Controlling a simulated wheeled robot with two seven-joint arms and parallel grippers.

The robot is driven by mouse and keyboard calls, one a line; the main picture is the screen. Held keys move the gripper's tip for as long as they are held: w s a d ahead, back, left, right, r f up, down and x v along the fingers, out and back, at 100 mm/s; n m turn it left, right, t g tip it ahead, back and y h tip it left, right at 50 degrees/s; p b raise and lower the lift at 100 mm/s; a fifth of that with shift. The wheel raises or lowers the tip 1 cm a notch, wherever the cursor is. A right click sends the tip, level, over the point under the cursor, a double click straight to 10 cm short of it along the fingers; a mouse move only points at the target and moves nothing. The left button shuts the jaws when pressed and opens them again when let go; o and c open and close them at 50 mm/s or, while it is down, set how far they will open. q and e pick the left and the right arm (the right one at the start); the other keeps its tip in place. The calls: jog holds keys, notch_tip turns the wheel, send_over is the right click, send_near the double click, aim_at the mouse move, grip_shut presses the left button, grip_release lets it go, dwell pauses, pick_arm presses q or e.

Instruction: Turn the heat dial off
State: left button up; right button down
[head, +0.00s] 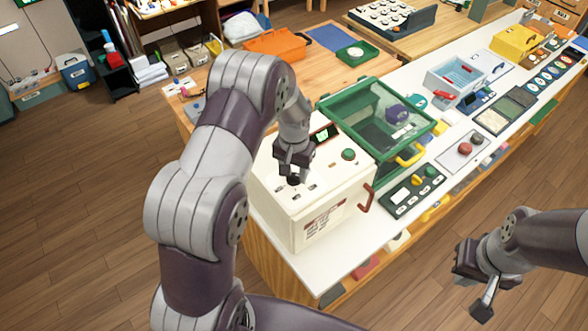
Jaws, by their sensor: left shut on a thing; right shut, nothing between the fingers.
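The white box (275,220) stands at the near end of the counter, with a small display (324,134) and a green knob (348,154) on its top. A small black dial (293,180) sits on the near part of its top; I take it for the heat dial. My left gripper (293,171) points down from above and is shut on this black dial. The gripper covers part of the dial, and its pointer direction cannot be read. My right gripper (473,288) is shut and empty, over the floor at the lower right, apart from the counter.
A green-framed clear-lidded case (428,125) stands right behind the white box. A red handle (367,198) sticks out from the box's right side. A dark panel with knobs (413,192) lies to the right. The wooden floor (80,240) at left is clear.

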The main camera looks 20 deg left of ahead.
aim_at(294, 173)
pick_arm(q)
jog(key=n+b, duration=0.1)
jog(key=n, duration=0.4)
jog(key=shift+n, duration=0.4)
jog(key=n, duration=0.3)
jog(key=n+b, duration=0.1)
jog(key=n, duration=0.1)
jog(key=shift+w+r+n, duration=0.15)
jog(key=shift+n, duration=0.25)
jog(key=o, duration=1.1)
jog(key=shift+c, duration=0.2)
notch_tip(294, 173, up, 6)
jog(key=b, duration=0.2)
jog(key=shift+r+b, duration=0.15)
jog(key=shift+b, duration=0.25)
notch_tip(294, 173, up, 6)
jog(key=p, duration=0.3)
jog(key=shift+r, duration=0.15)
